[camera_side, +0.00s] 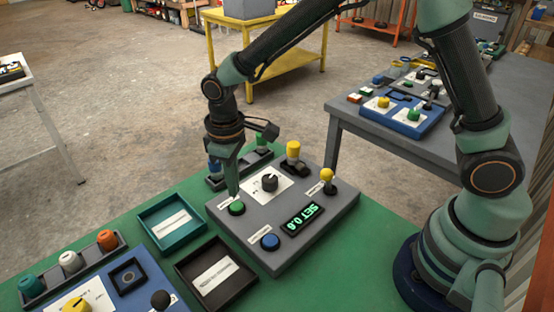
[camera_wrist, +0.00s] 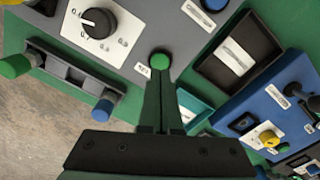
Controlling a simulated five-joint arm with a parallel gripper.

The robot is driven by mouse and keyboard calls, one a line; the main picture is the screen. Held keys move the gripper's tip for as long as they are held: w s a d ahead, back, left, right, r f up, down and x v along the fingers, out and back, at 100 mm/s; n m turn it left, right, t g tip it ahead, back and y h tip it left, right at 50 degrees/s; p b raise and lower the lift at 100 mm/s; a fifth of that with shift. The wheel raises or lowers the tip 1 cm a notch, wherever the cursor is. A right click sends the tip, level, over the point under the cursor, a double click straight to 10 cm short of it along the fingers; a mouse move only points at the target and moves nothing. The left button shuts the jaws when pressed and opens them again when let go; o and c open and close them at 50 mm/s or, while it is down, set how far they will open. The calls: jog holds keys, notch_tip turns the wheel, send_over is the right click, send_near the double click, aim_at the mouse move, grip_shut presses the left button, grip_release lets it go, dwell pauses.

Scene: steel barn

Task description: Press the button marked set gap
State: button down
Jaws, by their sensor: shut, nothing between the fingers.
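A grey control box (camera_side: 290,212) stands on the green table. The labels beside the buttons are too small to read surely, so I cannot tell which says set gap. My gripper (camera_side: 232,193) is shut and empty, pointing down with its tips at the green button. In the wrist view the green button (camera_wrist: 160,61) shows just beyond the tips of my gripper (camera_wrist: 160,76); I cannot tell whether they touch it.
A yellow-topped lever (camera_side: 327,176) and a yellow knob (camera_side: 293,149) rise from the box. A teal tray (camera_side: 148,217) and a black tray (camera_side: 235,284) lie to its left. A blue panel (camera_side: 138,272) and a rack of coloured knobs (camera_side: 70,262) are farther left.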

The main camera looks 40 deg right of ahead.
aim_at(237, 205)
jog(key=shift+r, duration=1.75)
jog(key=s+d+r+m+t, duration=0.2)
jog(key=s+d+r, duration=0.3)
jog(key=d, duration=0.3)
jog(key=s+d+r+m+t, duration=0.3)
jog(key=s+d+r, duration=0.3)
jog(key=d+r, duration=0.2)
jog(key=shift+d+m+t, duration=0.3)
jog(key=shift+d+m, duration=0.2)
jog(key=shift+d, duration=0.25)
